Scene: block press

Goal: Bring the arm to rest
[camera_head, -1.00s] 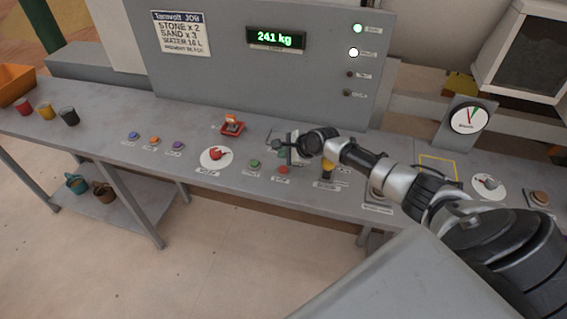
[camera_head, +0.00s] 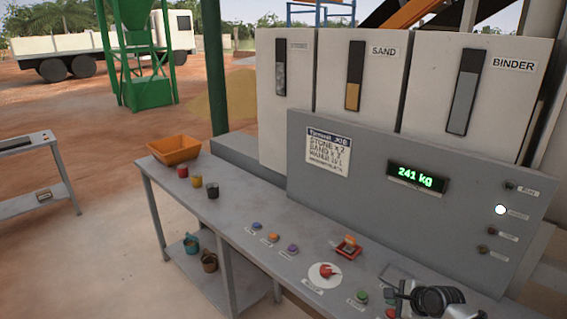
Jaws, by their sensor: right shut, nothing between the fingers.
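My right gripper (camera_head: 397,299) shows at the bottom right edge of the view, low over the grey console bench (camera_head: 185,172). Its fingers are shut and empty. It is near the green button (camera_head: 362,297) and the red button (camera_head: 391,313). Part of the right arm is cut off by the picture's lower edge. My left gripper is not in view.
The upright panel (camera_head: 345,200) stands behind, with a display (camera_head: 417,178) reading 241 kg and one lit white lamp (camera_head: 501,210). A red knob (camera_head: 325,270) and red switch (camera_head: 347,248) sit on the bench. An orange tray (camera_head: 175,150) and three cups are at left.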

